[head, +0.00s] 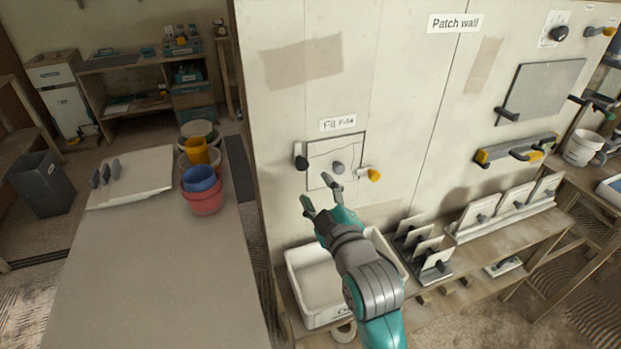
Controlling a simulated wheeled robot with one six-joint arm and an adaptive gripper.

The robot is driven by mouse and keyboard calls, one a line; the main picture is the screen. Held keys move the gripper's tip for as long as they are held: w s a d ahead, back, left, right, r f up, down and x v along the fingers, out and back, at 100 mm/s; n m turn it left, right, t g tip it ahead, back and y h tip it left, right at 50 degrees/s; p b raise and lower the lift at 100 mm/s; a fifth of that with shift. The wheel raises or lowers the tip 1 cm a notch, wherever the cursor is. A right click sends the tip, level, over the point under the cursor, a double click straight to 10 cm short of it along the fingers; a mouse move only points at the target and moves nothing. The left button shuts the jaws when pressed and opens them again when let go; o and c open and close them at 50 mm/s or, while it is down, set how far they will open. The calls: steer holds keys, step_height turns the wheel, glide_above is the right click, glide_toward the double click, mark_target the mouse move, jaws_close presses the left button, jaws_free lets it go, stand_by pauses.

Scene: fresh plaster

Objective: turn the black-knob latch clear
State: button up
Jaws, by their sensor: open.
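The black-knob latch (301,158) is on the wall at the left edge of a square patch panel (320,149). Its black knob stands upright beside the panel; whether it overlaps the panel edge I cannot tell. A grey knob (338,168) sits on the panel. A yellow-knob latch (372,175) is at the panel's right edge and lies sideways. My gripper (320,193) is open and empty, in front of the wall below the panel, lower and to the right of the black knob. It touches no latch that I can see.
A label (338,124) is above the panel. A white bin (312,285) stands under my arm. A shelf with upright plates (508,208) is to the right. A table (150,270) with stacked buckets (202,190) is to the left. The wall around the black knob is clear.

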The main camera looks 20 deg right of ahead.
steer(key=shift+s, duration=1.1)
steer(key=s+f+m+g, duration=0.2)
steer(key=s+f+m, duration=0.2)
steer(key=s+f, duration=1.35)
steer(key=s+f+m+g, duration=0.1)
steer(key=s+m, duration=0.4)
steer(key=s, duration=1.9)
steer(key=shift+f, duration=0.55)
